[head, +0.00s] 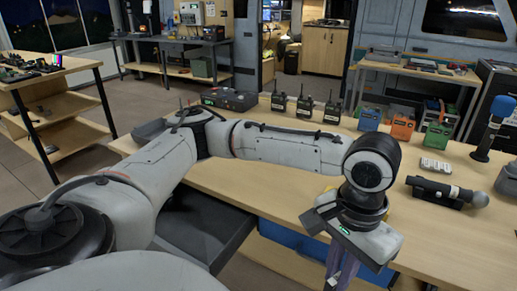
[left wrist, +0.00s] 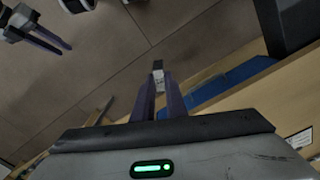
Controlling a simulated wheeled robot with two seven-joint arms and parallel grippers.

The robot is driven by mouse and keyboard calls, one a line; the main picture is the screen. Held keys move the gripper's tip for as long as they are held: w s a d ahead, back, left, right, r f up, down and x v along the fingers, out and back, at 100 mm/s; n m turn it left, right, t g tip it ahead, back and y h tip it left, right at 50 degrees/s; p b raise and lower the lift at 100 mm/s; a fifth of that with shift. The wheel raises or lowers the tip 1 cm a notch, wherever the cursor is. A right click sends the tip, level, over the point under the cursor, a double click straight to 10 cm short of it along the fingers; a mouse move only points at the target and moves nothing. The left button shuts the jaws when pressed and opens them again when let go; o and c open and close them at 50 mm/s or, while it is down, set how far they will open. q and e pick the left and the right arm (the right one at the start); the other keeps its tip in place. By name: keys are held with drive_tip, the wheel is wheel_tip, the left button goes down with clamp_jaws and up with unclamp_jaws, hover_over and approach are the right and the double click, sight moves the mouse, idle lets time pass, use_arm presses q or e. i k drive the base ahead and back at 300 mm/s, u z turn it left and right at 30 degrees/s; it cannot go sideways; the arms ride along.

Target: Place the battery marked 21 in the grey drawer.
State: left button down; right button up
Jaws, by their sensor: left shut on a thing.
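My left gripper (head: 338,275) hangs over the front edge of the workbench, its purple fingers pointing down out of the head view. In the left wrist view my left gripper (left wrist: 160,85) is shut on a small white and black block, which looks like a battery (left wrist: 158,76); its marking is too small to read. A dark grey drawer (head: 238,246) stands pulled out under the bench, left of the gripper. My right gripper (left wrist: 52,38) shows in the upper left of the left wrist view, with purple fingers close together; whether it is open is unclear.
The workbench (head: 270,180) holds several black radios (head: 303,108), blue, orange (head: 402,128) and green boxes, a white pack (head: 434,167) and a microphone (head: 440,192). A blue drawer or bin (head: 292,237) sits right of the grey drawer. Floor (left wrist: 90,75) lies below the gripper.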

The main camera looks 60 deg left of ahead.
sight(221, 224)
drive_tip(key=z, duration=1.9)
drive_tip(key=k, duration=1.45)
drive_tip(key=u, duration=2.25)
drive_tip(key=i, duration=0.5)
drive_tip(key=z, duration=0.05)
